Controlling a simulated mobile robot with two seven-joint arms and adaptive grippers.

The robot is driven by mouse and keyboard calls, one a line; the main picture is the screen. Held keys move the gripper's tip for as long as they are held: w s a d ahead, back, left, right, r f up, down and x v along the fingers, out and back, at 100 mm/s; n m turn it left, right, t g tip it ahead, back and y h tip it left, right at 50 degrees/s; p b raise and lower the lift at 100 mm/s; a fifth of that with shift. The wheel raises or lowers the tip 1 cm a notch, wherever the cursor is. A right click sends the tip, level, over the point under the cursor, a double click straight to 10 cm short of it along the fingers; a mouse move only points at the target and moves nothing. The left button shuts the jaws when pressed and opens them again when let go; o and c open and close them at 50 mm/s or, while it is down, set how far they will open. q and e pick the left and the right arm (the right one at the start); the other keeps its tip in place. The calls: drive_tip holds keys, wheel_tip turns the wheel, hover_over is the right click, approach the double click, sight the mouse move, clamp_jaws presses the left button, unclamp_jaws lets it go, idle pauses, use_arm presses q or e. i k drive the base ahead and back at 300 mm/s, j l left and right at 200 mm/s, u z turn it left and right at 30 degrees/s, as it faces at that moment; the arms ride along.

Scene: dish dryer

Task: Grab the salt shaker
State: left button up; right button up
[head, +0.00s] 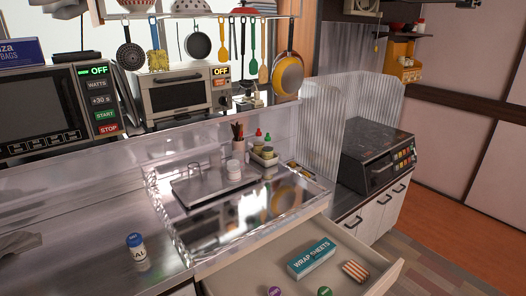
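The salt shaker (137,252) is a small white bottle with a blue cap and dark lettering. In the head view it stands upright on the metal counter at the lower left, in front of the sink area. Nothing touches it. I cannot make out either of my grippers in this view.
A grey, unclear shape (18,243) lies at the left edge of the counter. An open drawer (240,282) holds a wrap sheets box (311,258), a striped item (355,271) and round-topped items. A metal tray (213,183) is behind. The counter around the shaker is clear.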

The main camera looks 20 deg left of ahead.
sight(134, 241)
drive_tip(key=k+j+u, duration=0.35)
drive_tip(key=j, duration=0.25)
drive_tip(key=k+j+u, duration=0.2)
drive_tip(key=j+u, duration=0.2)
drive_tip(key=j, duration=0.25)
